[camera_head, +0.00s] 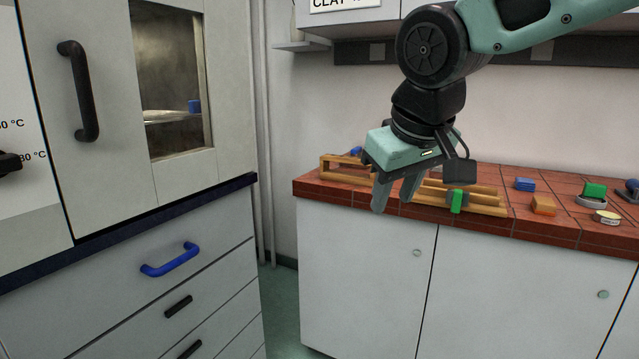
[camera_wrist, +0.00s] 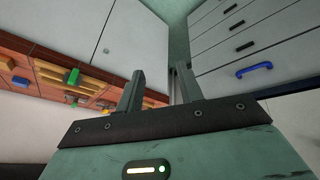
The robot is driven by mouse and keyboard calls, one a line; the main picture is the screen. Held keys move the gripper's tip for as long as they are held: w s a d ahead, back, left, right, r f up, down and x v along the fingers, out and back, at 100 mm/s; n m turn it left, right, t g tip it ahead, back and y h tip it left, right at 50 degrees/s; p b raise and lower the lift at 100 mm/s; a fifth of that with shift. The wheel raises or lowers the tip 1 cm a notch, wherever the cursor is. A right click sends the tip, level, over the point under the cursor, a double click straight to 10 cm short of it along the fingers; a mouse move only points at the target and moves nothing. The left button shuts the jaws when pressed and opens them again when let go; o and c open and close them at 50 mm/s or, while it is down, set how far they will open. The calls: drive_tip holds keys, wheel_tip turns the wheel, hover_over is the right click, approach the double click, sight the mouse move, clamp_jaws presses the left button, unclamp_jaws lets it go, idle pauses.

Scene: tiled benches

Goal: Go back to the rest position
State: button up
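My gripper (camera_head: 392,203) hangs in front of the front edge of the tiled bench, left of the bench's middle in the head view. Its fingers point down. In the wrist view the two fingers of my gripper (camera_wrist: 159,75) stand apart with nothing between them. It is open and empty. My arm comes in from the upper right of the head view.
The red-tiled bench (camera_head: 560,232) bears a wooden rack (camera_head: 477,200), a green block (camera_head: 457,201), a blue block (camera_head: 525,184) and an orange block (camera_head: 543,205). A grey cabinet (camera_head: 195,262) with a blue handle (camera_head: 170,260) stands left. Floor shows between them.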

drive_tip(key=s+d+f+n+g+p, duration=0.1)
drive_tip(key=s+d+f+g, duration=0.15)
drive_tip(key=s+f, duration=0.8)
drive_tip(key=s+d+f+n+g, duration=0.1)
drive_tip(key=s+f+g, duration=0.2)
drive_tip(key=s+f, duration=0.7)
wheel_tip(320, 180, up, 15)
drive_tip(key=s+p, duration=0.2)
drive_tip(key=p, duration=0.9)
drive_tip(key=shift+s+f, duration=0.2)
